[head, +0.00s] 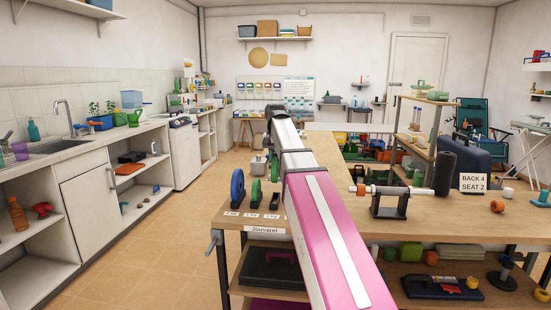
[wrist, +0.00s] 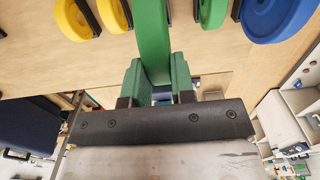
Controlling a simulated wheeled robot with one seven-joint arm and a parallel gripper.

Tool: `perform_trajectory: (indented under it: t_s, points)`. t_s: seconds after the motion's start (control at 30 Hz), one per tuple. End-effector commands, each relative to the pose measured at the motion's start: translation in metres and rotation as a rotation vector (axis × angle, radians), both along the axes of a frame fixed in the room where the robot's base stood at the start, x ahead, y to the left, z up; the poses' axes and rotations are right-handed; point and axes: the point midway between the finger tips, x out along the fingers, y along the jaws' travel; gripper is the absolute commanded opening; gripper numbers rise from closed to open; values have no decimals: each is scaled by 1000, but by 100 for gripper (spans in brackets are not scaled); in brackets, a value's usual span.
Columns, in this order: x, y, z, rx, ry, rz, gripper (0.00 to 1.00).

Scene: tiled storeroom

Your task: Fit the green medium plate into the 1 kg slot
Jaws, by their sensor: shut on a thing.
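My gripper (wrist: 155,82) is shut on the green medium plate (wrist: 152,38), which stands on edge between its two fingers in the wrist view. The plate's far end runs out of the top of that view, so I cannot tell whether it sits in a slot. In the head view a green plate (head: 275,168) shows beside my arm, which hides my gripper. A smaller green plate (head: 256,191) and a large blue plate (head: 237,188) stand upright to its left. Small weight labels (head: 251,215) lie along the bench edge in front; their figures are hard to read.
In the wrist view, two yellow plates (wrist: 77,18) stand on one side of the held plate; another green plate (wrist: 211,12) and the blue plate (wrist: 272,18) stand on the other. A bar on a black stand (head: 389,200) is right of my arm on the wooden bench (head: 340,172).

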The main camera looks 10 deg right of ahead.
Motion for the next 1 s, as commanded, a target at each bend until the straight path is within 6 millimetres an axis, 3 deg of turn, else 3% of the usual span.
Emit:
perform_trajectory:
  t_s: [0.37,1.0]
  points:
    - [0,0,-4,0,0,0,0]
    - [0,0,-47,0,0,0,0]
